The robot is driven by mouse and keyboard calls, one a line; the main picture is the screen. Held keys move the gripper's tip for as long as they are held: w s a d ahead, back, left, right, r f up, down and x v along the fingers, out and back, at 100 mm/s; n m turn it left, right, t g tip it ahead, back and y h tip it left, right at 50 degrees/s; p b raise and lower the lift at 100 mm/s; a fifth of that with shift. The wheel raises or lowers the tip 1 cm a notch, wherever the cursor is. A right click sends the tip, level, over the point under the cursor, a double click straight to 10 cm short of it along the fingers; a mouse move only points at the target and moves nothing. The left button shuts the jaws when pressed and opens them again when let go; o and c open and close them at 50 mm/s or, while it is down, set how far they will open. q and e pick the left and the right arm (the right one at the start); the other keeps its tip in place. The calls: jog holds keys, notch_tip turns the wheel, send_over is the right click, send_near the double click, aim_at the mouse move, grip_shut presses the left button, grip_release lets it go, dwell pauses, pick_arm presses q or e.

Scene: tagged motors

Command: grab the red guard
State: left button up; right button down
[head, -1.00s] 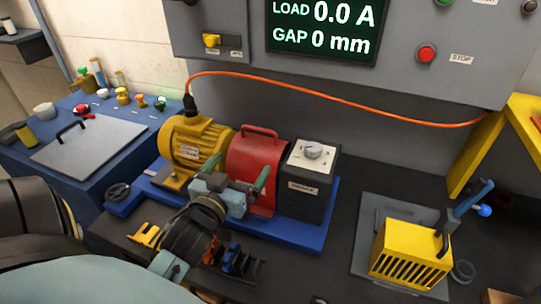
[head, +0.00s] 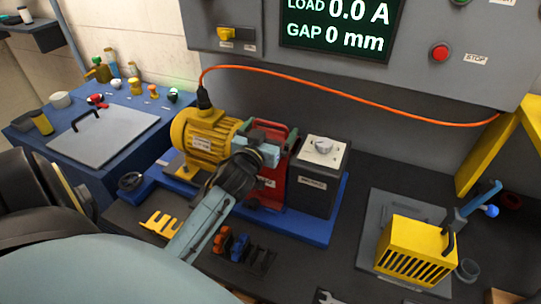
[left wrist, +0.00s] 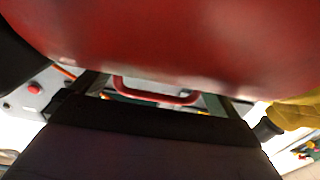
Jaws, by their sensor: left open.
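The red guard (head: 273,191) stands on the blue base between the yellow motor (head: 205,140) and the dark control box. My left arm and gripper hide much of its front. My left gripper (head: 276,140) is open at the top of the guard, by its handle. In the left wrist view the guard's curved red surface (left wrist: 170,40) fills the upper part, and its red handle (left wrist: 158,98) shows between the fingers of my gripper (left wrist: 157,90). I cannot tell whether the fingers touch the handle. My right gripper is not in view.
The dark control box (head: 318,180) with a white dial stands close to the guard's right. An orange cable (head: 330,84) runs behind. A yellow slotted box (head: 415,250) sits on a grey plate at the right. A yellow fork-shaped piece (head: 162,223) lies in front.

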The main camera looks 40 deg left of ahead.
pick_arm(q)
jog(key=shift+w, duration=0.1)
jog(key=c, duration=1.7)
jog(key=shift+r, duration=0.2)
jog(key=shift+c, duration=0.4)
